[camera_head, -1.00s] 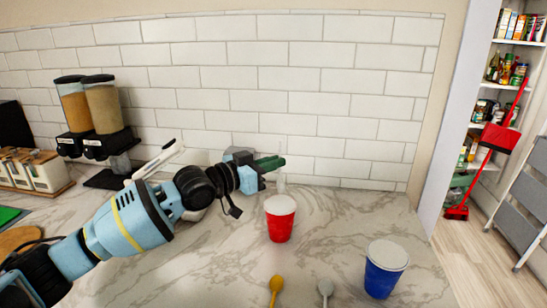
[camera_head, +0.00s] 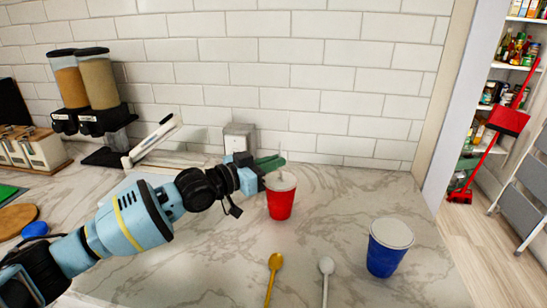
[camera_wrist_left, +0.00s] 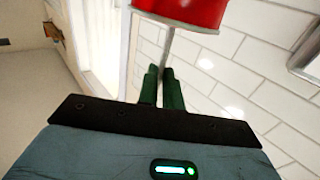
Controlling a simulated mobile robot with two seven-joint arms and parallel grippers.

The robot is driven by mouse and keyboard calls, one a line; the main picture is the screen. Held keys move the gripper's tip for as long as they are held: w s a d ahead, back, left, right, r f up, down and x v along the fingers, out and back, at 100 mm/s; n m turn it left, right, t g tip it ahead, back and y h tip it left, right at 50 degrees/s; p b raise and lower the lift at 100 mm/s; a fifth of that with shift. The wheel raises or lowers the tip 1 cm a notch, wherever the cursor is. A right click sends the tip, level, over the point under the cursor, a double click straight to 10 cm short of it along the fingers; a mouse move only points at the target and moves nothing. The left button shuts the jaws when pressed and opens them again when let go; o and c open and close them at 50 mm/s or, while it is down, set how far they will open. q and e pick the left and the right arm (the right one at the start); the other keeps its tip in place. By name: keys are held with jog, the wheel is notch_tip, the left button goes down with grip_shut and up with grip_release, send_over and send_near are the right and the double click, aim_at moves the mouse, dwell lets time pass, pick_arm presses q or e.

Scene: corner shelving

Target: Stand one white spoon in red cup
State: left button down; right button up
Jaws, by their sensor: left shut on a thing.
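The red cup (camera_head: 280,203) stands upright on the marble counter, with a pale opening. My left gripper (camera_head: 272,163) is just above its far left rim, with its green fingers shut on a thin white spoon. In the left wrist view, the spoon's handle (camera_wrist_left: 166,50) runs from the fingertips (camera_wrist_left: 161,72) to the rim of the red cup (camera_wrist_left: 185,10). Its far end is hidden there, so I cannot tell how deep it sits in the cup. Another white spoon (camera_head: 325,282) lies on the counter in front. My right gripper is not in view.
A yellow spoon (camera_head: 274,276) lies beside the loose white spoon. A blue cup (camera_head: 384,255) stands to the right. A tiled wall (camera_head: 330,95) is close behind the red cup. Dispensers (camera_head: 85,90) stand at the back left. The counter between the cups is clear.

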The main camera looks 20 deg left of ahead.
pick_arm(q)
jog(key=shift+f+b, duration=0.3)
jog(key=shift+f, duration=0.7)
jog(key=c, duration=1.5)
grip_release()
jog(key=v, duration=0.8)
jog(key=shift+w, duration=0.1)
